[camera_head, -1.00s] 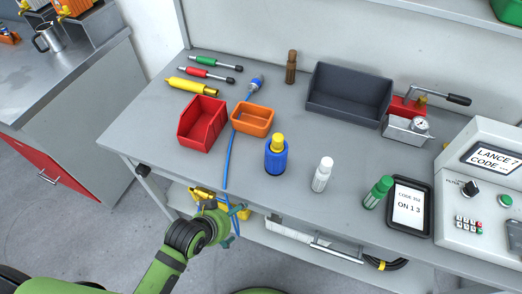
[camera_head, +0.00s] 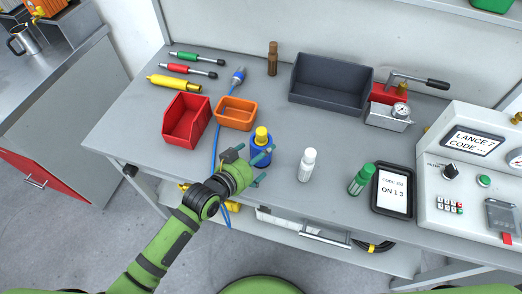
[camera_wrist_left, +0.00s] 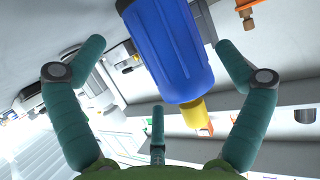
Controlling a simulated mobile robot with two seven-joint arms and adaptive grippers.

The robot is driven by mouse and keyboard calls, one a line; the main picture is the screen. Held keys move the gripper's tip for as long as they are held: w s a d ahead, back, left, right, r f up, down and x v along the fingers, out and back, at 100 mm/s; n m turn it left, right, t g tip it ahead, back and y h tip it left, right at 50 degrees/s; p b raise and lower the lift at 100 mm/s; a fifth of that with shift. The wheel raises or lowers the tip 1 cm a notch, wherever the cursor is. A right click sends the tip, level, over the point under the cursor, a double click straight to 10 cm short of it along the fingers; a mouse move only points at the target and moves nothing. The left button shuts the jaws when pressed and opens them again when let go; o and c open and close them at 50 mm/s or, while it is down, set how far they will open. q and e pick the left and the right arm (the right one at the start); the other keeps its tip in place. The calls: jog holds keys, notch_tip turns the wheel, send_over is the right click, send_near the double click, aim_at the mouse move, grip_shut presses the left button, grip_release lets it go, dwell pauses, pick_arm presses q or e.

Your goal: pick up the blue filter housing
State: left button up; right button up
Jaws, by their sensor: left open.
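The blue filter housing (camera_head: 261,150) with a yellow top stands upright near the front edge of the workbench, partly hidden by my gripper in the head view. In the left wrist view the blue filter housing (camera_wrist_left: 165,45) fills the upper middle, its yellow end pointing down toward the palm. My left gripper (camera_head: 262,165) is open just in front of it and to its left. In the wrist view the open left gripper (camera_wrist_left: 155,70) has fingers on both sides of the housing, with gaps showing. My right gripper is not in view.
An orange bin (camera_head: 236,114) and a red bin (camera_head: 186,120) sit left of the housing. A white bottle (camera_head: 307,166) and a green bottle (camera_head: 361,179) stand to the right. A blue cable (camera_head: 215,150) hangs over the front edge. A dark grey tray (camera_head: 331,84) is behind.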

pick_arm(q)
jog(key=shift+x, duration=1.8)
jog(key=shift+a+r, duration=0.1)
jog(key=shift+r, duration=0.05)
jog(key=c, duration=1.6)
jog(key=shift+w+r, duration=0.1)
